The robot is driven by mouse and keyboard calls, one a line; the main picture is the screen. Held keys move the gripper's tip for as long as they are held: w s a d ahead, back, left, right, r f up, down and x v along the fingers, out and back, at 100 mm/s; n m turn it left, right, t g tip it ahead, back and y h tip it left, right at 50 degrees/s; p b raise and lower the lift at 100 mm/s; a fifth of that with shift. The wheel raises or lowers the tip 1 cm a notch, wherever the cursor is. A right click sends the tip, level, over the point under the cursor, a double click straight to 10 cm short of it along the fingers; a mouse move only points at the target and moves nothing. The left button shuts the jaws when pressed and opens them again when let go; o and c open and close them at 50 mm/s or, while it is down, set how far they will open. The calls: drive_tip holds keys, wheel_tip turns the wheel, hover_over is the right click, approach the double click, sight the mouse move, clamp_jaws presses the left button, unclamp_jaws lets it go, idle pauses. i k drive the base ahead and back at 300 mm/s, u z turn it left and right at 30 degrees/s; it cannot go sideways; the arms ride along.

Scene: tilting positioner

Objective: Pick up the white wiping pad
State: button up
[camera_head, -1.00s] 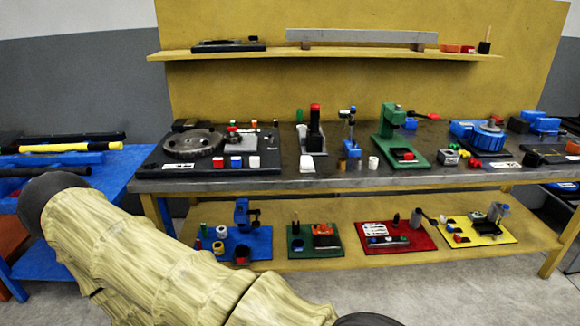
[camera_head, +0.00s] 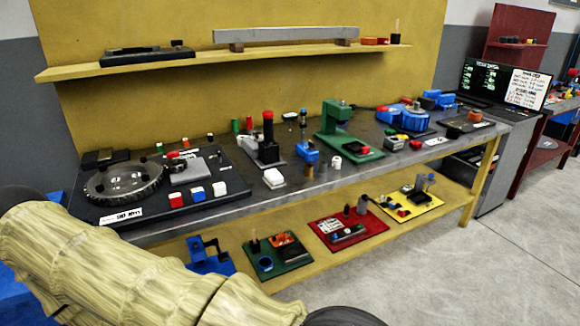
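A small white block (camera_head: 273,178), which looks like the wiping pad, lies near the front edge of the grey bench top (camera_head: 245,210). It sits just in front of a black upright device with a red top (camera_head: 268,140). Nothing covers it from this view. My arm crosses the lower left of the picture, well in front of the bench. My gripper is out of view.
To the pad's left is a black plate (camera_head: 88,212) with a toothed wheel (camera_head: 125,180) and red, blue and white cubes. A green press (camera_head: 335,118) stands to its right. A lower shelf (camera_head: 290,278) holds coloured mats. Grey floor (camera_head: 470,275) is clear at right.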

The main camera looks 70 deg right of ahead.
sight(274, 180)
drive_tip(key=z, duration=0.75)
drive_tip(key=i, duration=0.8)
drive_tip(key=z, duration=0.95)
